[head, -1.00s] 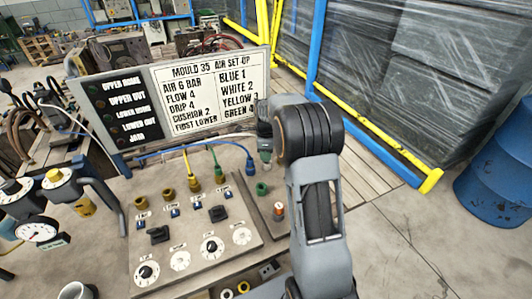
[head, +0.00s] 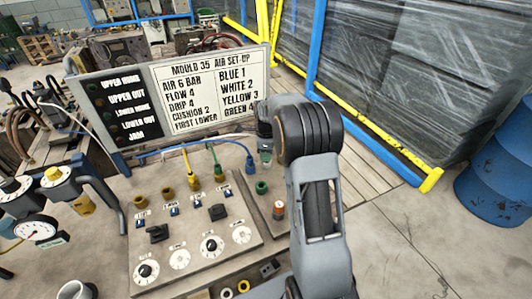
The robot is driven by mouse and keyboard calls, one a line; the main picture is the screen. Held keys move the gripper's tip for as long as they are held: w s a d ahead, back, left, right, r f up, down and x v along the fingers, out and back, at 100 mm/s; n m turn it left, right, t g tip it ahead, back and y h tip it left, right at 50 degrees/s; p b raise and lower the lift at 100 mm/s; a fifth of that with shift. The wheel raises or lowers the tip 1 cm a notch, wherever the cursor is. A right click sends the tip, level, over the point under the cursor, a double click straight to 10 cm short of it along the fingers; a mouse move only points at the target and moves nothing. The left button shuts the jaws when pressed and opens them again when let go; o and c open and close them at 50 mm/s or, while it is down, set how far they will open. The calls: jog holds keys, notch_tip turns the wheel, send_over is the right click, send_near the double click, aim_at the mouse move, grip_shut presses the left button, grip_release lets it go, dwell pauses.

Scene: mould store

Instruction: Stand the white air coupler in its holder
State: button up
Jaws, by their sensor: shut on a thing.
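My gripper (head: 264,147) points down above the right side of the sloping control panel (head: 190,243), and the wrist partly hides it. It is shut on a small pale piece (head: 265,159), apparently the white air coupler. Most of the piece is hidden by the gripper. Below it, on a narrow plate at the panel's right, are a green ring (head: 262,188) and a small orange-and-white fitting (head: 279,209). The held piece appears above the green ring, but I cannot tell its height. I cannot tell which fitting is the coupler's holder.
Yellow, green and blue hoses end in connectors along the panel's back edge, including a blue one (head: 251,164). A set-up sign (head: 210,90) stands behind. A blue barrel (head: 497,165) stands right.

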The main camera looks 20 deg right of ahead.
jog(key=shift+f+b, duration=0.3)
jog(key=shift+f, duration=0.45)
dwell(0.8)
jog(key=o, duration=1.4)
jog(key=shift+r, duration=0.1)
jog(key=shift+r+p, duration=2.75)
jog(key=shift+r, duration=1)
jog(key=shift+f, duration=0.1)
